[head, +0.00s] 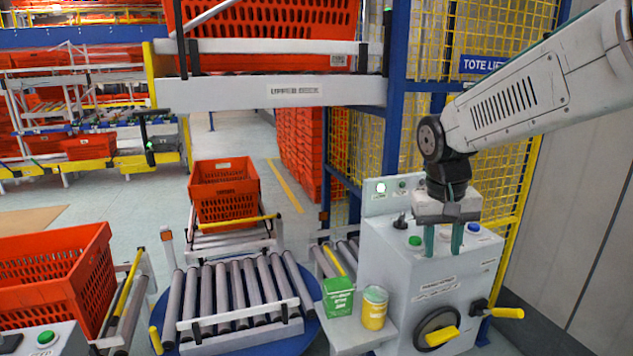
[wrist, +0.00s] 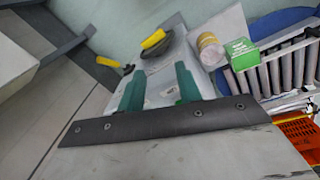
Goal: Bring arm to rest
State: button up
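My gripper (head: 443,240) points down in front of the grey control box (head: 385,255) at the right of the head view. Its two green fingers are spread apart with nothing visible between them. In the wrist view the gripper (wrist: 158,88) also shows both fingers apart, with the box behind them. My arm reaches in from the upper right. Whether the fingertips touch the box top cannot be told.
A green carton (head: 338,297) and a yellow can (head: 374,308) stand on a shelf beside the box. A roller turntable (head: 235,290) is left of it. Orange totes stand at left (head: 50,275) and centre (head: 224,190). A yellow mesh fence (head: 485,130) stands behind the arm.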

jog(key=s+d+n+t+y, duration=0.1)
jog(key=s+d, duration=0.1)
jog(key=s, duration=2.4)
jog(key=shift+d+r, duration=0.15)
jog(key=shift+d, duration=0.05)
